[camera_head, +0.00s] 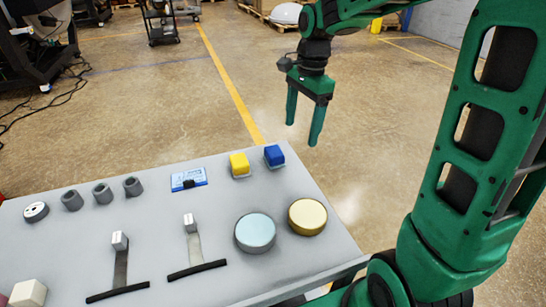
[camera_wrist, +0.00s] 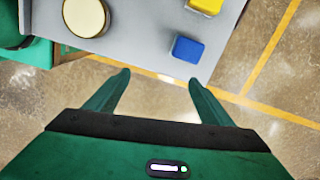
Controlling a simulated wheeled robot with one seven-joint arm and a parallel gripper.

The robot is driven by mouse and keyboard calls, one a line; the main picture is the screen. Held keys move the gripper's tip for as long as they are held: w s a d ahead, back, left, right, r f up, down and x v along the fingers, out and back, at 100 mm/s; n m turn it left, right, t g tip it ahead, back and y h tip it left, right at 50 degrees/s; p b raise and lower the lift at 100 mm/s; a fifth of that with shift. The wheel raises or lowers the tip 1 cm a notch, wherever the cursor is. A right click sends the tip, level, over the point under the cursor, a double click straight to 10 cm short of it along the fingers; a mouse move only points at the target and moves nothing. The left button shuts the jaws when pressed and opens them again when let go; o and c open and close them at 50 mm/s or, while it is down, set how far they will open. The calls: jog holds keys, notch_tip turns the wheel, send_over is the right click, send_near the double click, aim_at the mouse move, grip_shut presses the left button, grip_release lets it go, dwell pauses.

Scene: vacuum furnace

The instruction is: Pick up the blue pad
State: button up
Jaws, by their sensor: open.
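The blue pad (camera_head: 274,155) is a small blue block near the far right corner of the grey panel table (camera_head: 145,246). It also shows in the wrist view (camera_wrist: 187,49), near the table's edge. My gripper (camera_head: 303,134) is open and empty, with its fingers pointing down, to the right of the pad in the head view and beyond the table's edge. In the wrist view its two fingertips (camera_wrist: 158,78) are spread apart, and the pad appears beyond them, slightly right of centre. The fingers do not touch the pad.
A yellow block (camera_head: 239,164) sits close beside the blue pad. A gold disc (camera_head: 307,216), a light blue disc (camera_head: 255,233), two levers, several grey knobs and a small blue-and-white card (camera_head: 189,179) stand on the table. The floor behind is open.

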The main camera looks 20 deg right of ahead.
jog(key=m, duration=0.2)
send_near(274, 151)
jog(key=shift+y, duration=0.3)
jog(key=f, duration=0.5)
jog(key=shift+s+a+f, duration=0.1)
jog(key=shift+s, duration=0.15)
jog(key=shift+w+a+f, duration=0.1)
jog(key=shift+w+f, duration=0.1)
jog(key=shift+f, duration=1.1)
jog(key=shift+w+a+f, duration=0.1)
jog(key=shift+w+f, duration=0.05)
jog(key=shift+f, duration=1.15)
jog(key=shift+c, duration=0.3)
jog(key=c, duration=1.2)
jog(key=shift+r, duration=0.15)
